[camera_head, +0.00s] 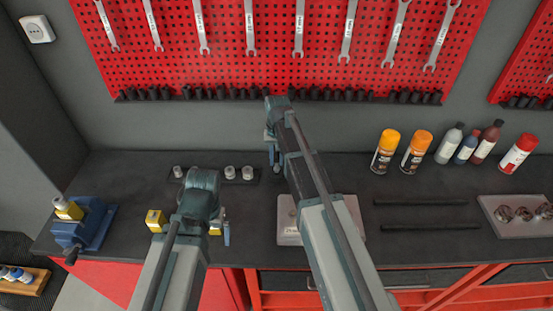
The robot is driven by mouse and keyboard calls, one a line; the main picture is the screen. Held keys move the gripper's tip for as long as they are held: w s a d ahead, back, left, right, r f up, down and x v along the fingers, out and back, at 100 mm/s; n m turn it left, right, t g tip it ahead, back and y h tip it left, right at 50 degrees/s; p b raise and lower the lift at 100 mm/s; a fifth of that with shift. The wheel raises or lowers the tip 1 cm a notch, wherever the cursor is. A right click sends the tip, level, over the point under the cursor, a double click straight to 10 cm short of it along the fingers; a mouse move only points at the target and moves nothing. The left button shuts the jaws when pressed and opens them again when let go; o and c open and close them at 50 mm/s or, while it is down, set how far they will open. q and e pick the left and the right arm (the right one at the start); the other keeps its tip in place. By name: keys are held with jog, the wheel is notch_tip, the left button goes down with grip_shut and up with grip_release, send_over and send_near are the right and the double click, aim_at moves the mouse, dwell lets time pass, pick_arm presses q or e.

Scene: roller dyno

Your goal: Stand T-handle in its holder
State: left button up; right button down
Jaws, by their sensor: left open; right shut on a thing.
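My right gripper (272,150) is over the back of the bench, near the wall below the red pegboard. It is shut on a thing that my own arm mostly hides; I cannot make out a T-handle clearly. My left gripper (226,232) is open, low over the front of the bench, and partly hidden behind its wrist.
A blue vise (83,228) stands at the left end. A yellow block (155,220) is beside my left wrist. A pale tray (290,232) lies partly under my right arm. Spray cans (385,152) and bottles stand at the back right. Two dark bars (425,202) lie before them.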

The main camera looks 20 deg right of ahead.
pick_arm(q)
jog(key=shift+f+b, duration=1.1)
pick_arm(e)
jog(key=shift+f, duration=1.1)
grip_release()
jog(key=shift+r, duration=0.1)
pick_arm(q)
jog(key=shift+r, duration=0.25)
pick_arm(e)
jog(key=shift+r, duration=0.15)
pick_arm(q)
notch_tip(320, 180, up, 7)
jog(key=p, duration=0.7)
jog(key=shift+f, duration=0.15)
pick_arm(e)
jog(key=shift+r, duration=3.4)
